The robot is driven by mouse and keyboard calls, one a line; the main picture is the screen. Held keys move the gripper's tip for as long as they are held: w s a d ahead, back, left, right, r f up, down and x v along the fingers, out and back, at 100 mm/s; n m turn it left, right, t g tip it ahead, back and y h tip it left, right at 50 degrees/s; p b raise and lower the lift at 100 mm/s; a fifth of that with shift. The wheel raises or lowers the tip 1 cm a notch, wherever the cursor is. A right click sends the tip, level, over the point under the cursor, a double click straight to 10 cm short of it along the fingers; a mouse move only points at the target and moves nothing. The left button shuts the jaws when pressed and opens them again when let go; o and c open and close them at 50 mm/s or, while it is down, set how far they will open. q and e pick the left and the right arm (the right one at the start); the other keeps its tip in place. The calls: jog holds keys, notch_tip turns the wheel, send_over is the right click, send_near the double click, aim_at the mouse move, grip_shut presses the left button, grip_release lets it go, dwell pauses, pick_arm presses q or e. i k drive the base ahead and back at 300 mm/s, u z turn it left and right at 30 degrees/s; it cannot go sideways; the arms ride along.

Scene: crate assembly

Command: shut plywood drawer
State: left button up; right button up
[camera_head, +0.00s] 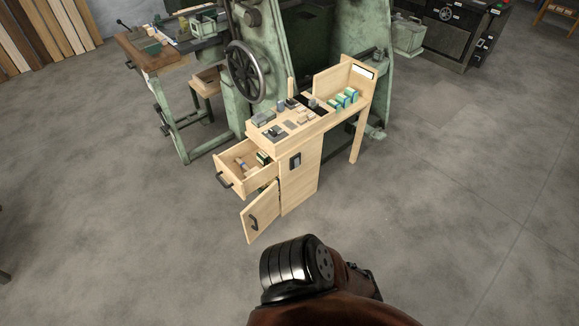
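The plywood drawer (232,170) is pulled out of the left side of a light plywood workstation (299,188). Its dark handle (224,180) is on the front panel, facing the lower left. Several small items lie inside the drawer, among them a dark and green block (262,158). The drawer's inner end is hidden under the worktop. Part of my own arm, a dark joint and a reddish-brown link, shows at the bottom centre, well apart from the drawer. I cannot make out either gripper in this view.
Below the drawer, a plywood cabinet door (261,212) hangs open. Small parts and green-blue boxes (344,98) stand on the worktop. A green machine with a handwheel (254,72) stands close behind. The grey floor (130,235) is clear in front and to the left.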

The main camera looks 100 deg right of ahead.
aim_at(249, 165)
jog(key=z, duration=2.95)
jog(key=k, duration=1.1)
jog(key=u, duration=0.65)
jog(key=i, duration=1.2)
jog(key=z, duration=0.7)
jog(key=i, duration=0.45)
jog(key=z, duration=0.6)
